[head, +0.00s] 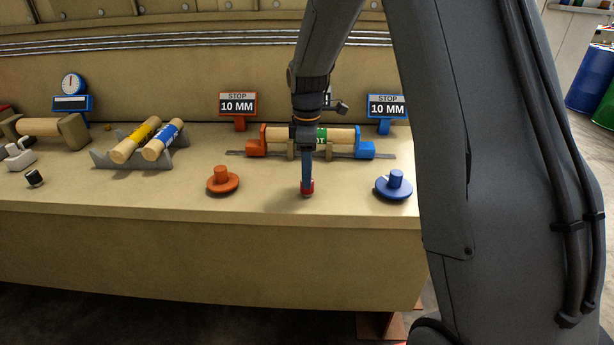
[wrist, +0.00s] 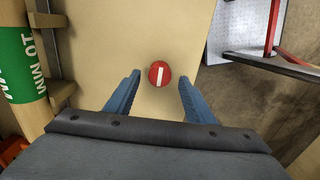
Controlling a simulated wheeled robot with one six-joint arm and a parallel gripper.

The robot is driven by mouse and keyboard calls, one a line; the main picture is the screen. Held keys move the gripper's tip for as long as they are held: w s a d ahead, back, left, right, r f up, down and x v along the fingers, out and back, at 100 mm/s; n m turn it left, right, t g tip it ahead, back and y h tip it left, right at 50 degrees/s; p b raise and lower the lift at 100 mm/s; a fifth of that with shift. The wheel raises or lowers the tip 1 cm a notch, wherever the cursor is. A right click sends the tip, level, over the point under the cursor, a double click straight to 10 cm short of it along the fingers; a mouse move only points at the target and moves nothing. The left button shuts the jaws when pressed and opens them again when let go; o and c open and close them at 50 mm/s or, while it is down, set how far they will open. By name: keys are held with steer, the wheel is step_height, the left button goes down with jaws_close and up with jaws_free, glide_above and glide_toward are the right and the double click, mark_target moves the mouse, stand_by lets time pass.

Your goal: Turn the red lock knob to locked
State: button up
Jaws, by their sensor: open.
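The red lock knob (head: 307,188) is near the front edge of the bench top, below my gripper (head: 307,179) in the head view. In the wrist view the knob (wrist: 160,75) is a round red cap with a white bar, which runs nearly up and down the picture. The blue fingers of my gripper (wrist: 159,81) are apart, one on each side of the knob. Bare bench shows in the gaps, so they do not appear to touch it. In the head view the fingers partly cover the knob.
An orange-red dial (head: 222,181) and a blue dial (head: 394,186) flank the knob on the bench (head: 150,205). Behind it, a log with a green label (head: 322,137) lies between orange and blue end stops. A grey cradle (head: 165,162) holds two rolls at left.

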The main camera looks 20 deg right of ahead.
steer(key=shift+f, duration=1.35)
steer(key=c, duration=1.1)
steer(key=shift+o, duration=0.2)
